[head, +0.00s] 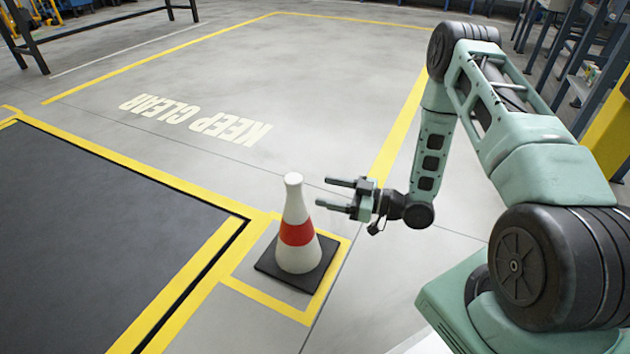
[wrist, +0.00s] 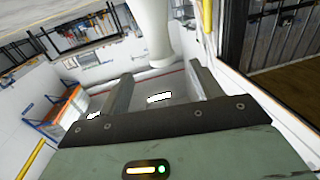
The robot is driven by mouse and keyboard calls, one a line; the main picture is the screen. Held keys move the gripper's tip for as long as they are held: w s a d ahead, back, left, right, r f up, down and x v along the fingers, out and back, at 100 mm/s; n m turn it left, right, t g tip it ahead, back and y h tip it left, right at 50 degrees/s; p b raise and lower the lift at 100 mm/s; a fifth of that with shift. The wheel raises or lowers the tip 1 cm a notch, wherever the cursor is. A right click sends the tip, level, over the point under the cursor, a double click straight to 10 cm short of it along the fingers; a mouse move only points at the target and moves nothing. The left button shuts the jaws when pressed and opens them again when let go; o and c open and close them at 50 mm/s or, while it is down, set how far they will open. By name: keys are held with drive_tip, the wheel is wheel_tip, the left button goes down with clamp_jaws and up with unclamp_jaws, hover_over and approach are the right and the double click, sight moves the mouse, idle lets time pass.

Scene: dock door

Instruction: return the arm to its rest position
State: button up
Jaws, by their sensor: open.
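My gripper (head: 338,193) is open and empty in the head view, pointing left with its two fingers apart. It is just right of the upper part of a white cone (head: 296,255) with a red band, and a gap shows between the fingertips and the cone. The cone stands upright on a black square base inside a small yellow floor outline. In the wrist view, my open gripper (wrist: 158,95) shows at the bottom, and the white cone (wrist: 158,35) rises beyond the fingers at the top. My arm is bent, with the forearm hanging down to the gripper.
A dark floor plate (head: 100,245) with yellow edging lies at the left. The floor marked KEEP CLEAR (head: 195,118) is bare. A dark table frame (head: 100,25) stands at the back left. Shelving (head: 590,50) and a yellow post (head: 610,125) stand at the right.

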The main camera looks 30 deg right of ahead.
drive_tip(key=shift+s+d, duration=0.25)
idle(0.4)
drive_tip(key=w+a+r+g+h+p, duration=0.1)
drive_tip(key=a+r, duration=0.1)
drive_tip(key=w+a+r+n+g+h+p, duration=0.1)
drive_tip(key=w+a+r, duration=0.1)
drive_tip(key=a+r, duration=0.1)
drive_tip(key=w+a+r+g+h+p, duration=0.2)
drive_tip(key=shift+w+a+r, duration=0.15)
drive_tip(key=shift+a+r, duration=0.1)
drive_tip(key=shift+r, duration=0.15)
drive_tip(key=s+a+r+m+g+h+p, duration=0.1)
drive_tip(key=s+a+r+g+h+p, duration=0.2)
drive_tip(key=s+a+r, duration=0.35)
drive_tip(key=s+a+r+g+h+p, duration=0.2)
drive_tip(key=s+a+r+h+p, duration=0.1)
drive_tip(key=s+r, duration=0.55)
drive_tip(key=s+a+r+m+g+h+p, duration=0.1)
drive_tip(key=s+r+g+p, duration=0.1)
drive_tip(key=s+r, duration=0.45)
drive_tip(key=s+r+g+h+p, duration=0.15)
drive_tip(key=s+r, duration=0.25)
drive_tip(key=s, duration=0.5)
wheel_tip(320, 180, up, 37)
drive_tip(key=p, duration=3.7)
drive_tip(key=shift+r, duration=0.2)
